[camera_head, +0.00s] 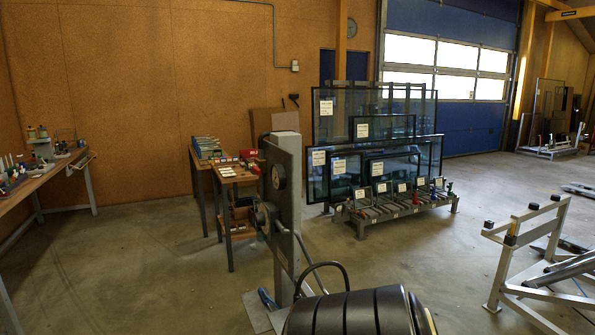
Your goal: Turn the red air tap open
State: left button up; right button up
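A grey upright post (288,200) stands near the middle, with a round dark gauge (278,176) on its side and a round metal fitting (265,216) below it. A small red part (250,153) shows at the left edge of the post, beside the small wooden table. I cannot tell whether it is the air tap or an object on the table, nor which way it is turned. Neither of my grippers shows in the head view.
A dark ribbed round body (350,312) fills the bottom middle. A blue item (268,299) lies at the post's foot. A glass rack (405,211) stands behind right, a metal frame (510,255) at right, and a workbench (40,178) at left.

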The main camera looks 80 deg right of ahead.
aim_at(255, 169)
jog(key=z, duration=1.55)
jog(key=i, duration=0.8)
jog(key=u, duration=0.3)
